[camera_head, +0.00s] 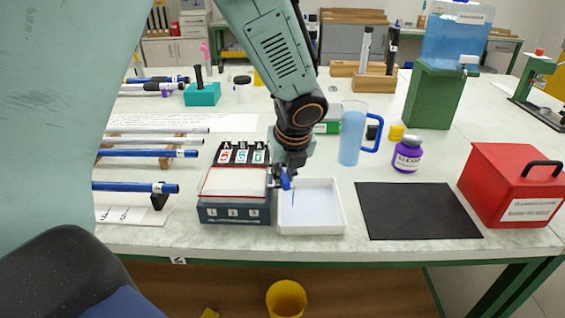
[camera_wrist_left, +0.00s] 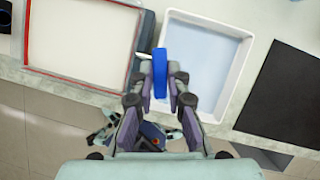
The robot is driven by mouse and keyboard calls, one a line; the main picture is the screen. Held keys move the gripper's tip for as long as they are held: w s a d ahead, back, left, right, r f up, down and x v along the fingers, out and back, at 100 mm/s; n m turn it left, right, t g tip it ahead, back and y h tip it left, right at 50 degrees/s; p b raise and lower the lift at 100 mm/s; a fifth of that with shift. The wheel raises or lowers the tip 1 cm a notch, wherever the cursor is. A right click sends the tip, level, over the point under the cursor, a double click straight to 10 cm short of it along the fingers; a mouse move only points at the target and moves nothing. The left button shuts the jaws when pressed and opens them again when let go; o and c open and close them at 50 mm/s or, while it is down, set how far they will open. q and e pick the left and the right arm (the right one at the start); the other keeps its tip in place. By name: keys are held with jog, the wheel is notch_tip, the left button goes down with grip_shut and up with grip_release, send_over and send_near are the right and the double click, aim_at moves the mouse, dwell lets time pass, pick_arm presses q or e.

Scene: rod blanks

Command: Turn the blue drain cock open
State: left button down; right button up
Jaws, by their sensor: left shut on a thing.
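The blue drain cock (camera_head: 285,181) shows as a small blue lever at the right side of a dark blue-grey box (camera_head: 234,212), by the left edge of a white tray (camera_head: 312,231). My left gripper (camera_head: 287,172) points down over it and is shut on it. In the left wrist view the cock's blue lever (camera_wrist_left: 160,74) stands between the two fingertips (camera_wrist_left: 160,90), its long side along the fingers. A short pale stem (camera_wrist_left: 145,57) joins it on the box side. The tray holds a shallow pale blue layer. My right gripper is not in view.
A blue jug (camera_head: 351,140), a purple bottle (camera_head: 407,155), a black mat (camera_head: 415,211) and a red case (camera_head: 513,188) stand to the right. Blue and white rods (camera_head: 150,153) lie on the left. A yellow bin (camera_head: 287,299) is below the table's front edge.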

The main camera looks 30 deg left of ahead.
pick_arm(q)
jog(key=n+g+p, duration=0.1)
jog(key=n+p, duration=0.2)
jog(key=w+n+g+p, duration=0.1)
jog(key=n+p, duration=0.3)
jog(key=n+g+y+p, duration=0.1)
jog(key=n+g+p, duration=0.1)
jog(key=n+p, duration=0.2)
jog(key=shift+w+d, duration=0.2)
jog(key=shift+w, duration=0.1)
jog(key=shift+w+a+n+g+p, duration=0.15)
jog(key=shift+n+g+p, duration=0.2)
jog(key=shift+n, duration=0.5)
jog(key=shift+w+n+g+p, duration=0.1)
jog(key=shift+n+g+p, duration=0.2)
jog(key=shift+n, duration=0.55)
jog(key=shift+h, duration=0.3)
jog(key=c, duration=1.6)
grip_release()
jog(key=v, duration=1.2)
